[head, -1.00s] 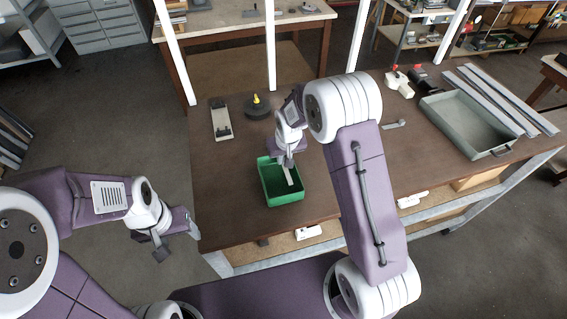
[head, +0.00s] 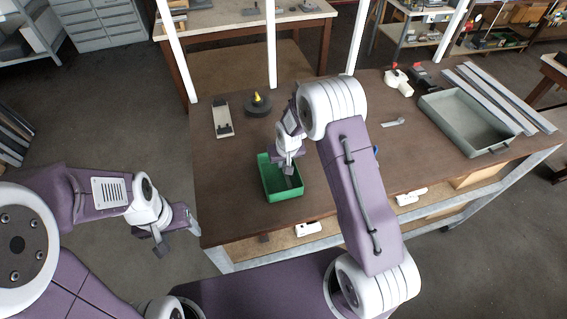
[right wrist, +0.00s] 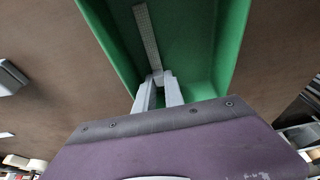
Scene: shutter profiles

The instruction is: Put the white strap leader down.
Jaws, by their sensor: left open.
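The white strap leader is a narrow, pale perforated strip (right wrist: 147,35) in the right wrist view. It lies within the green bin (head: 266,177), at a slant, its near end between my right fingertips. Whether it rests on the bin floor is hard to tell. My right gripper (head: 288,167) points down into the bin; in the right wrist view its two fingers (right wrist: 159,80) appear closed on the strap's near end. My left gripper (head: 160,243) is open and empty, off the table's left edge.
The brown table (head: 235,210) also holds a white-and-black bracket (head: 223,119), a dark round piece with a yellow top (head: 257,104), a small grey part (head: 394,122), a grey tray (head: 465,120) and long grey profiles (head: 510,98). The table is clear between bracket and bin.

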